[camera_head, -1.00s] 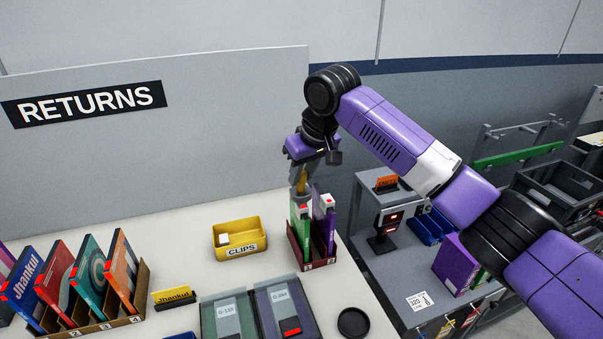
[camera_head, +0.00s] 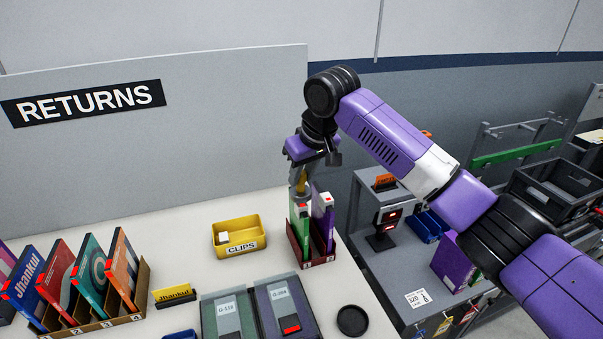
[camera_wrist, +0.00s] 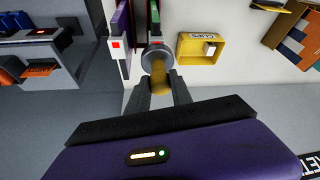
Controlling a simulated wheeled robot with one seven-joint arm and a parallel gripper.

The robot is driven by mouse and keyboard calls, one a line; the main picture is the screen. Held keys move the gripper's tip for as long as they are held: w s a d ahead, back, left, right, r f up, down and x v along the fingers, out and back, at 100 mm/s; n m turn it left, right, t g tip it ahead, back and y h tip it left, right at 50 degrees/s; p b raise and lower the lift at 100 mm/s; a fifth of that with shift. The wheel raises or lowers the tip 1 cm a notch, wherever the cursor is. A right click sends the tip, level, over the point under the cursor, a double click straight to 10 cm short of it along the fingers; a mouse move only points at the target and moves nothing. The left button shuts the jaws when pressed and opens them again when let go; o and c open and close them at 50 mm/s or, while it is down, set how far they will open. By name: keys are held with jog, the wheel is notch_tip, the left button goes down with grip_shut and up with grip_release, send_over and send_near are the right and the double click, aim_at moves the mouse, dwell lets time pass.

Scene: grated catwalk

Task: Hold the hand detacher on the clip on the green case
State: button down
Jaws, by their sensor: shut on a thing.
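The green case (camera_head: 301,232) stands upright in the dark red rack (camera_head: 306,262), beside a purple case (camera_head: 323,214). A red clip with white sits at the green case's top. My gripper (camera_wrist: 160,84) is shut on the yellow handle of the hand detacher (camera_wrist: 159,72). Contact with the clip cannot be told for sure. In the head view the gripper (camera_head: 301,172) is directly above the green case.
A yellow CLIPS bin (camera_head: 239,239) with one white piece stands left of the rack. Several cases stand in a cardboard rack (camera_head: 134,301) at the front left. Two flat cases and a black round disc (camera_head: 352,320) lie in front. A grey cart is at the right.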

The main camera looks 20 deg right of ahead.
jog(key=shift+f, duration=0.45)
dwell(0.3)
jog(key=shift+r+p, duration=2.25)
jog(key=shift+r, duration=1.3)
